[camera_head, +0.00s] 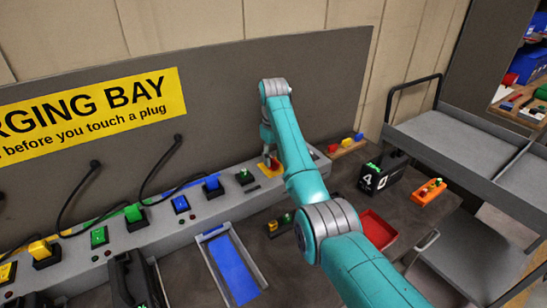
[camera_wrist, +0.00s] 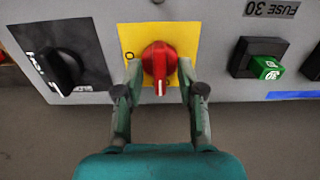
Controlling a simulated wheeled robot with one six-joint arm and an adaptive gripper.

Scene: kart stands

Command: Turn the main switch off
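The main switch is a red rotary knob (camera_wrist: 159,60) on a yellow plate (camera_wrist: 128,38). Its white line points toward the bottom of the wrist view, and an "O" mark shows to its left on the plate. My gripper (camera_wrist: 160,72) is open, with one finger on each side of the knob. A narrow gap seems to show at each side; I cannot tell whether either finger touches. In the head view, the yellow plate (camera_head: 271,169) sits on the grey panel, and my gripper (camera_head: 268,146) is over it, hiding most of the knob.
A black rotary knob (camera_wrist: 62,68) sits left of the switch in the wrist view. A black socket with a green piece (camera_wrist: 266,67) sits to its right. In the head view, a blue-lined tray (camera_head: 233,268), a red tray (camera_head: 379,229) and a black number box (camera_head: 382,174) stand near the panel.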

